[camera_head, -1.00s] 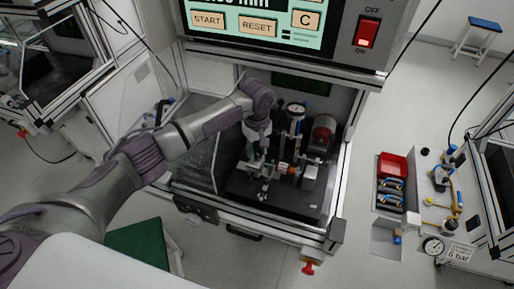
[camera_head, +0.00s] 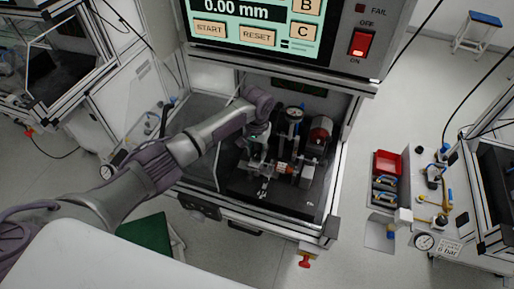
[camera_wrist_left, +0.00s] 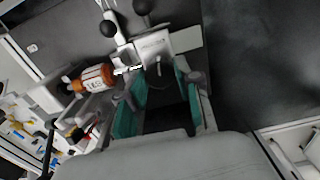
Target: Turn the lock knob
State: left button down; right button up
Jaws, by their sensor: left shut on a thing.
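My left gripper (camera_head: 257,150) reaches down into the test station's open bay, over the fixture (camera_head: 238,187) on its dark base plate. In the left wrist view its two teal-padded fingers (camera_wrist_left: 165,98) are closed around a dark part that I take to be the lock knob (camera_wrist_left: 165,112); its shape is mostly hidden by the fingers and shadow. A silver block (camera_wrist_left: 153,46) lies just beyond the fingertips. A copper-orange stator part (camera_wrist_left: 93,78) sits to the left of the fingers. My right gripper is not in view.
A dial gauge (camera_head: 294,113) and a red round part (camera_head: 320,133) stand close by in the bay. Black ball knobs (camera_wrist_left: 108,28) rise beyond the fixture. The display (camera_head: 250,22) above reads 0.00 mm. A red bin (camera_head: 388,163) stands outside to the right.

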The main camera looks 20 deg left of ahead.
aim_at(257, 153)
pick_arm(q)
jog(key=m+p, duration=0.1)
jog(key=m, duration=0.4)
jog(key=shift+m, duration=0.4)
dwell(0.4)
jog(key=c, duration=0.8)
grip_release()
jog(key=shift+r, duration=0.15)
notch_tip(257, 153, up, 12)
jog(key=shift+f, duration=0.1)
